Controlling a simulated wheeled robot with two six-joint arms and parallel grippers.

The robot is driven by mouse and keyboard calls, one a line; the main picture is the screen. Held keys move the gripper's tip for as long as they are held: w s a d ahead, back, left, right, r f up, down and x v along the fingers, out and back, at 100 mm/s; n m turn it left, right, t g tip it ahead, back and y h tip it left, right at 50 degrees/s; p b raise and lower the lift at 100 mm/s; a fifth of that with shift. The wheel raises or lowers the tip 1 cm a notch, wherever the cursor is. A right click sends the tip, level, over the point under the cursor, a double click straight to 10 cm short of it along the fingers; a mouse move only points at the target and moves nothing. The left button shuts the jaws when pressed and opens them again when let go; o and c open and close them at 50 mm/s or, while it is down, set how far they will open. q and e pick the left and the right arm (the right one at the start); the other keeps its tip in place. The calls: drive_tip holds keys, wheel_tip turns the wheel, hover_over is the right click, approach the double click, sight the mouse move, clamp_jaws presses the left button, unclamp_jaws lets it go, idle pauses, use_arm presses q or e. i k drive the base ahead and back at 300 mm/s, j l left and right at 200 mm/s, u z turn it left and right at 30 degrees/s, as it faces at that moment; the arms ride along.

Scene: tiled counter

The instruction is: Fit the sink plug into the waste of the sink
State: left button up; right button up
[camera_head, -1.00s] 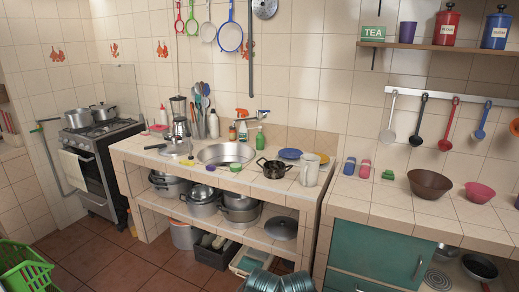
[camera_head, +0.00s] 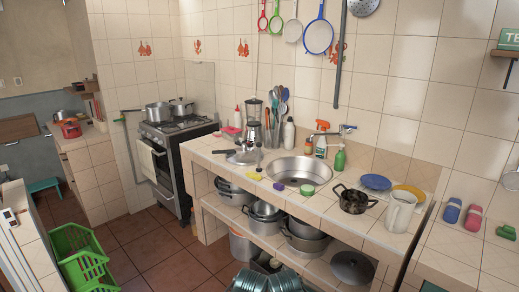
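The round metal sink (camera_head: 298,170) is set into the tiled counter (camera_head: 345,228), in the middle of the view. Its waste is too small to make out. I cannot tell whether any small item here is the sink plug. Neither of my grippers is in view.
A tap (camera_head: 346,130), a green bottle (camera_head: 340,158) and a spray bottle (camera_head: 321,140) stand behind the sink. A black pot (camera_head: 354,200) and a white jug (camera_head: 399,212) stand to the right. A blender (camera_head: 254,122) stands to the left. A green crate (camera_head: 78,255) is on the floor.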

sight(294, 170)
drive_tip(key=i+j+u, duration=0.15)
drive_tip(key=i, duration=0.2)
drive_tip(key=i+u, duration=0.1)
drive_tip(key=i, duration=0.25)
drive_tip(key=i+j+z, duration=0.9)
drive_tip(key=j, duration=0.15)
drive_tip(key=i+j+z, duration=0.2)
drive_tip(key=j, duration=0.15)
drive_tip(key=j+z, duration=0.25)
drive_tip(key=i+j+z, duration=0.2)
drive_tip(key=j, duration=0.3)
drive_tip(key=k, duration=0.1)
